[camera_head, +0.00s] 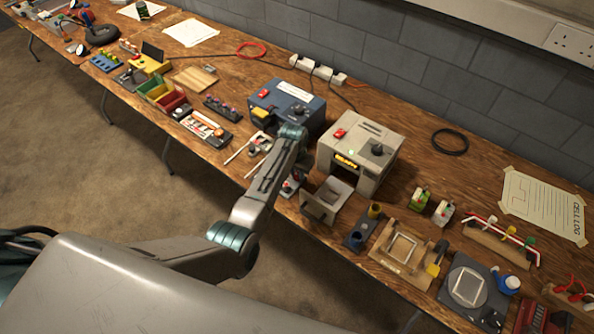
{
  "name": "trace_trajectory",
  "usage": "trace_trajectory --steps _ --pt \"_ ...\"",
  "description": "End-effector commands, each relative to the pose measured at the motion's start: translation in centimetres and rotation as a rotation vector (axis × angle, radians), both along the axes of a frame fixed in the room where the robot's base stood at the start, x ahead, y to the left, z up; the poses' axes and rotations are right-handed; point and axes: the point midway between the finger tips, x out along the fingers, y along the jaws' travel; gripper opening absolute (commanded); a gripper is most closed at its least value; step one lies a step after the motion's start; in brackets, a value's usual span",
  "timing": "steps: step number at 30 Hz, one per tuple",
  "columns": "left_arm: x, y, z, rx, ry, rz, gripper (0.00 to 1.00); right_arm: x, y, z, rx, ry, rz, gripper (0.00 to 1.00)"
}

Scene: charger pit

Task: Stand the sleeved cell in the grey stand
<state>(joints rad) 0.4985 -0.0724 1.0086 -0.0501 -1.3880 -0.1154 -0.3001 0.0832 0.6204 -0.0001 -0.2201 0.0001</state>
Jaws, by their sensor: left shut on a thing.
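My left arm comes in from the left and bends down over the bench in front of the chargers. Its gripper (291,186) is low beside the beige charger, largely hidden behind my own forearm. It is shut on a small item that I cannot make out. A dark grey block (354,242) stands near the front edge, right of the gripper, with a brass-coloured upright cylinder (375,210) at its back end. I cannot tell for sure which thing is the sleeved cell or whether this block is the grey stand. My right gripper is not in view.
A beige charger (378,165) with a lit display and a blue charger (286,103) stand behind the gripper. A wooden frame (402,250) and a round-plated scale (468,287) stand to the right.

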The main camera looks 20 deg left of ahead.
Motion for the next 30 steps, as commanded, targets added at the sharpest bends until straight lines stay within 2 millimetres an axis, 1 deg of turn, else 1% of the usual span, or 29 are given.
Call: trace_trajectory --steps 9,10,13,14,30 --pt "0.03 0.03 -0.23 0.000 -0.001 0.000 0.00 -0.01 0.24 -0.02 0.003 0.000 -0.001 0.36" --pt "0.03 0.02 -0.23 0.000 -0.001 0.000 0.22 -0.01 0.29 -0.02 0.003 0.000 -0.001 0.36" --pt "0.02 0.02 -0.24 0.000 -0.001 0.000 0.41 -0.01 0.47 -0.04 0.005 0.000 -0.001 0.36" --pt "0.02 0.02 -0.24 0.000 -0.001 0.000 0.45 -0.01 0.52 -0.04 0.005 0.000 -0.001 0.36" --pt "0.00 0.01 -0.07 0.000 0.000 0.000 0.45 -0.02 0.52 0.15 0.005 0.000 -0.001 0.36"
